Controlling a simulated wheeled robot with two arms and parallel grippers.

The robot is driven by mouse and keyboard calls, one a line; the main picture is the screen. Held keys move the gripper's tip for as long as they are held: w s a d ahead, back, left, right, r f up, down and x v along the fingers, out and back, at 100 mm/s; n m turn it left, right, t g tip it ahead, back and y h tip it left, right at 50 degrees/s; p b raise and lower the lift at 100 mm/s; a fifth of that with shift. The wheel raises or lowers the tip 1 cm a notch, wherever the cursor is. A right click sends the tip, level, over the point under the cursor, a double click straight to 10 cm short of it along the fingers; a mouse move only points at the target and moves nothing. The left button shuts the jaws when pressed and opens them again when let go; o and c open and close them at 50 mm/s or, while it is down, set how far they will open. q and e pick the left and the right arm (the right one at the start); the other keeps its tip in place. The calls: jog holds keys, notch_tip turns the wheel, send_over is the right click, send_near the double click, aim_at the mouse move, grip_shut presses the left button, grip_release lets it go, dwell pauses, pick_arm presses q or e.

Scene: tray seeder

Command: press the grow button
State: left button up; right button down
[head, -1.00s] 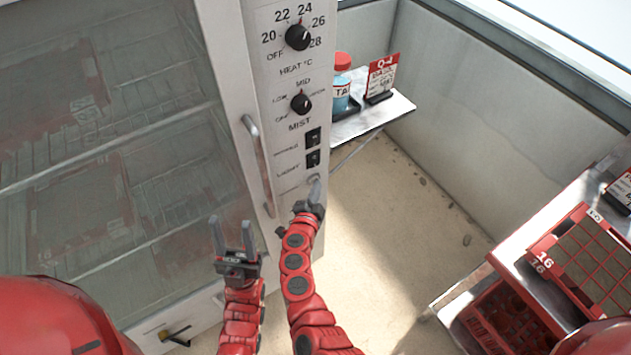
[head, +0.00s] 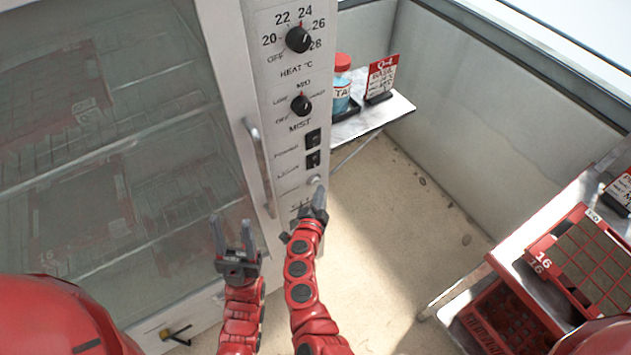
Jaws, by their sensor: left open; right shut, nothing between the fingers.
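The control panel (head: 287,110) on the white cabinet carries a heat dial (head: 298,39), a mist dial (head: 301,105), two black switches and a small round button (head: 313,180) low down. The label under the button is mostly hidden by my gripper. My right gripper (head: 319,192) is shut and empty, with its tips just below the button; a small gap seems to show between them. My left gripper (head: 233,235) is open and empty in front of the cabinet's glass door (head: 110,130).
The door handle (head: 260,165) stands out left of the panel. A shelf (head: 375,120) with a red-capped bottle (head: 342,85) and a sign (head: 382,76) is behind. A cart with a red-framed tray (head: 545,242) stands at right, with open floor between.

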jog(key=shift+s, duration=0.1)
jog(key=shift+s+d+p, duration=0.3)
jog(key=shift+s+d, duration=0.45)
jog(key=shift+s, duration=0.25)
jog(key=shift+s+d+p, duration=0.3)
jog(key=shift+s+d, duration=0.4)
jog(key=shift+s, duration=0.25)
